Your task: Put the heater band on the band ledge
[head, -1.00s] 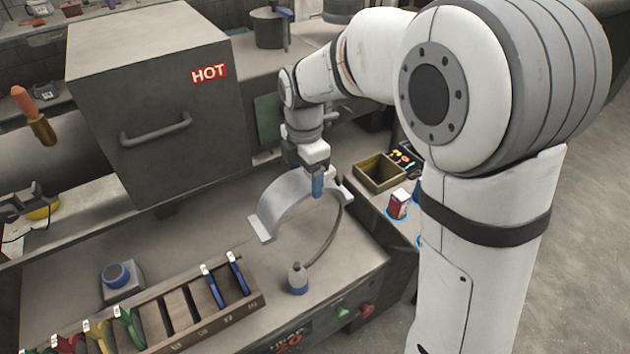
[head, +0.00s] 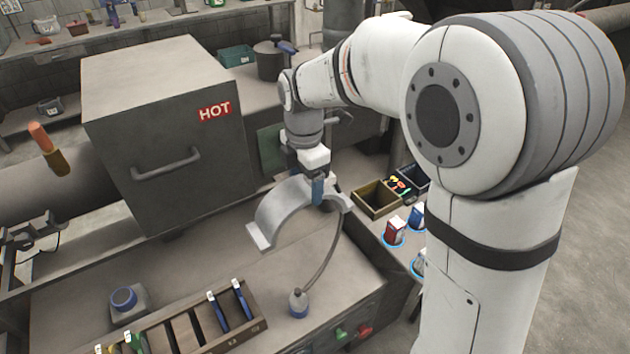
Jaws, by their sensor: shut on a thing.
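The heater band (head: 281,210) is a grey half-ring with flat flanged ends, arching upward. My gripper (head: 317,190) is shut on its right part, one blue finger showing in front. The band appears to be held above the grey bench top, in front of the box marked HOT. A dark cable (head: 330,255) runs from the band's right end down to a grey plug-like piece with a blue base (head: 298,303) on the bench. I cannot tell which surface is the band ledge. The far finger is hidden.
The large grey HOT box (head: 165,130) stands behind left. An open box (head: 377,198) and small cartons (head: 396,230) are at right. Bare bench lies below the band.

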